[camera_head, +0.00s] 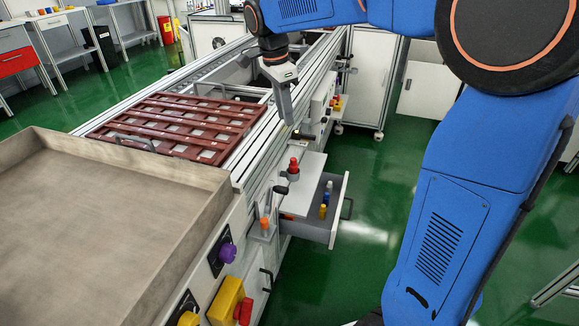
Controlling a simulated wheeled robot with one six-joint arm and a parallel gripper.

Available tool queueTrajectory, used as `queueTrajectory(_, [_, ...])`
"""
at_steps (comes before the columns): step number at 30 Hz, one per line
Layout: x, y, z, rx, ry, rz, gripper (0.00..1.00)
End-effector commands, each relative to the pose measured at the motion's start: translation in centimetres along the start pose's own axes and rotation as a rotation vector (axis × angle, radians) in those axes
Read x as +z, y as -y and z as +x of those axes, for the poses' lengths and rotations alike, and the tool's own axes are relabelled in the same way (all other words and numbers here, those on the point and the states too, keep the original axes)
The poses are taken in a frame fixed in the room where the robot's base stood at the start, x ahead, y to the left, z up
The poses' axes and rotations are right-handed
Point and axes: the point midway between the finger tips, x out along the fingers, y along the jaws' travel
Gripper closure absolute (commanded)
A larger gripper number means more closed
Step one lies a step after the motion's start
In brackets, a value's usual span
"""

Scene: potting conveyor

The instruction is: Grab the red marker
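A small red upright piece (293,165) stands on a light shelf at the side of the conveyor; I cannot tell for sure whether it is the red marker. Below it, an open grey drawer (338,225) holds small upright pieces, among them a blue one (326,198) and a yellow one (323,211). A small orange-red patch (287,217) shows at the drawer's left end, mostly hidden. My gripper (291,120) points down by the conveyor's side rail, above and apart from the red piece. Its finger gap is not clear.
A dark red slatted tray (180,125) lies on the conveyor (240,178). A large grey bin (215,205) fills the front left. Green floor (330,285) is open beyond the drawer.

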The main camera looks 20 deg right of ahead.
Motion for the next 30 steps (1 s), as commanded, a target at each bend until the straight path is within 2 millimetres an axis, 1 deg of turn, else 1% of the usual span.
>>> queueTrajectory(3, [0.0,-0.1,2.1,0.004,0.000,-0.001,0.77])
queueTrajectory(15, [0.0,-0.2,9.0,0.004,0.000,-0.002,0.77])
queueTrajectory(19, [0.0,-0.1,10.5,0.003,0.001,-0.001,0.77])
queueTrajectory(26, [0.0,-0.2,11.7,0.003,0.001,-0.002,0.77])
queueTrajectory(30, [0.1,-0.3,13.6,0.004,0.001,-0.001,0.77])
